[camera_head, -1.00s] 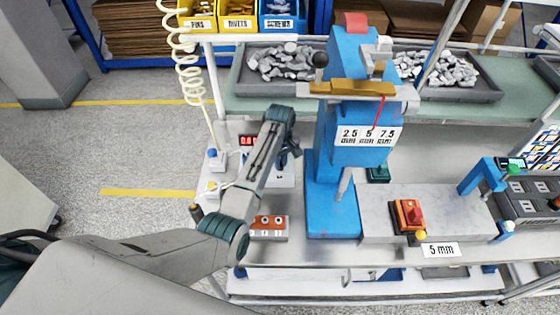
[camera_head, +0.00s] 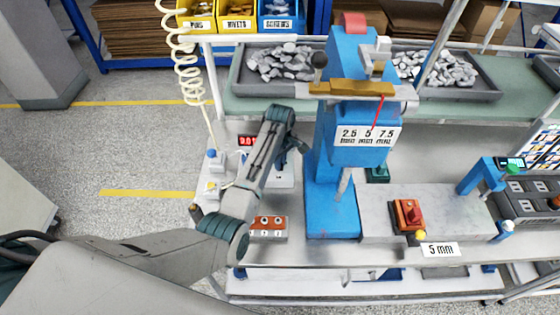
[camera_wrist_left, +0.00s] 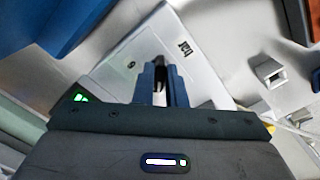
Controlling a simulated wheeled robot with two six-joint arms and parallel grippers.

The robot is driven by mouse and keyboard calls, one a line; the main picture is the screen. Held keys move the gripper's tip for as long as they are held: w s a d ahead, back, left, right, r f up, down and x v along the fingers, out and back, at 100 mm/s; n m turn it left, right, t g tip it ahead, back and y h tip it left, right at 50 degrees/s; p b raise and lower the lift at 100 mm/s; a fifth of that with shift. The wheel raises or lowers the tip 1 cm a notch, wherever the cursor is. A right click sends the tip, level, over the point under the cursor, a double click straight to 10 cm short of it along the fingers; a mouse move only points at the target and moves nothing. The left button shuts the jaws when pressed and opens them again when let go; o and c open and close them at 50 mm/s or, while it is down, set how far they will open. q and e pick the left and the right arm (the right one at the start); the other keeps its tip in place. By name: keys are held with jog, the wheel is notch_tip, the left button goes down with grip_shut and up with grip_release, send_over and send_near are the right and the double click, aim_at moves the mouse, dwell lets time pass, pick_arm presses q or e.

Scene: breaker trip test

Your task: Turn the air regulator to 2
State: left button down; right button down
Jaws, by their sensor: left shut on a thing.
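A pale box with a flat plate (camera_head: 284,181), which looks like the air regulator, stands on the bench left of the blue press. It also shows in the left wrist view as a light plate (camera_wrist_left: 135,57) with small dark marks. My left gripper (camera_wrist_left: 165,75) is over this plate, its fingers shut on a small dark part, apparently the regulator knob. In the head view my forearm and wrist hide the fingertips and much of the plate. I cannot read the setting. My right gripper is not in view.
A blue press (camera_head: 335,190) stands close right of my left wrist. A small display (camera_head: 247,141) with red digits is behind it. An orange button box (camera_head: 268,228) sits in front. A coiled hose (camera_head: 188,75) hangs at the left.

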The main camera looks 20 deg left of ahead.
pick_arm(q)
jog(key=c, duration=1.5)
grip_release()
jog(key=shift+w+r, duration=0.1)
jog(key=shift+r, duration=0.05)
jog(key=shift+c, duration=0.2)
jog(key=shift+o, duration=0.3)
jog(key=shift+r, duration=0.3)
notch_tip(320, 180, up, 6)
jog(key=b, duration=0.3)
jog(key=shift+r, duration=0.1)
notch_tip(320, 180, up, 4)
jog(key=shift+f+p, duration=0.1)
jog(key=shift+p, duration=0.3)
